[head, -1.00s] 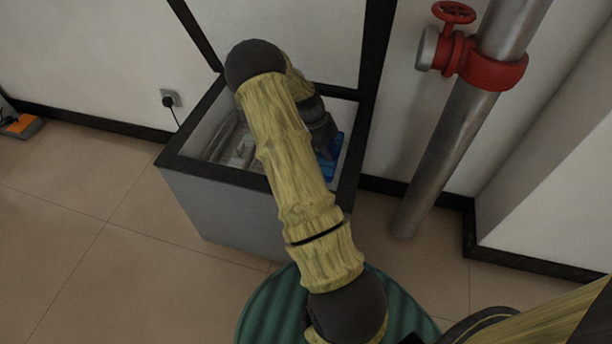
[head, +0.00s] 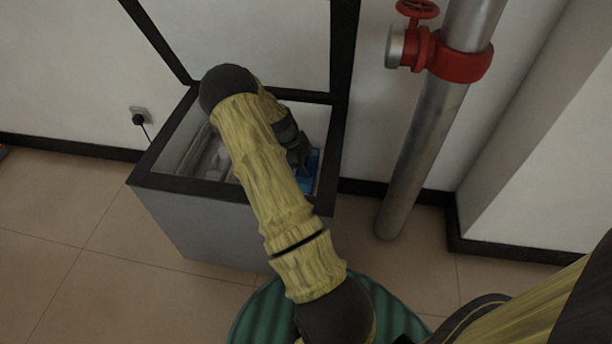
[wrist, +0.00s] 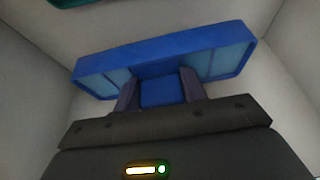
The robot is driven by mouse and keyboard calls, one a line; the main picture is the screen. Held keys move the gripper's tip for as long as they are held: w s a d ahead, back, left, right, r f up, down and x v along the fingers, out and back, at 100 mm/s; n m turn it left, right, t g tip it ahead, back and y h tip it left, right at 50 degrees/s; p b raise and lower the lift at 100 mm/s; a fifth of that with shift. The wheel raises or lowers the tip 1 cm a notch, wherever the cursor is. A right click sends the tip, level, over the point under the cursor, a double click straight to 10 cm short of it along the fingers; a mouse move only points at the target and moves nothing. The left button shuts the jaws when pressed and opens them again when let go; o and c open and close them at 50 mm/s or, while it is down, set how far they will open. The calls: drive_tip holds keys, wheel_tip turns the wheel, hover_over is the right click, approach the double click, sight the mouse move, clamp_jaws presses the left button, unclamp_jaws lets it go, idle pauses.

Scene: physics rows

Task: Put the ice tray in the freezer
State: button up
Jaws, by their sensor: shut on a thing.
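The chest freezer (head: 215,230) stands against the wall with its lid (head: 250,40) raised. The blue ice tray (head: 315,160) shows only in part in the head view, inside the freezer opening near its right wall. In the wrist view the ice tray (wrist: 215,50) fills the space ahead of my gripper (wrist: 158,92), with its middle part between the two fingers. My gripper is shut on it. Pale freezer walls surround it in the wrist view. My arm hides part of the opening and most of the tray in the head view. I cannot tell whether the tray touches the freezer floor.
Greyish packed items (head: 212,155) lie in the left part of the freezer. A metal pipe with a red valve (head: 455,55) stands to the right. A green ribbed round object (head: 255,310) is below my arm, in front of the freezer.

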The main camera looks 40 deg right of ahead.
wheel_tip(320, 180, down, 4)
drive_tip(key=shift+f+b, duration=0.25)
drive_tip(key=shift+b, duration=0.45)
drive_tip(key=shift+f, duration=0.1)
drive_tip(key=o, duration=1.2)
drive_tip(key=p+v, duration=0.4)
drive_tip(key=v, duration=0.8)
drive_tip(key=shift+p, duration=0.35)
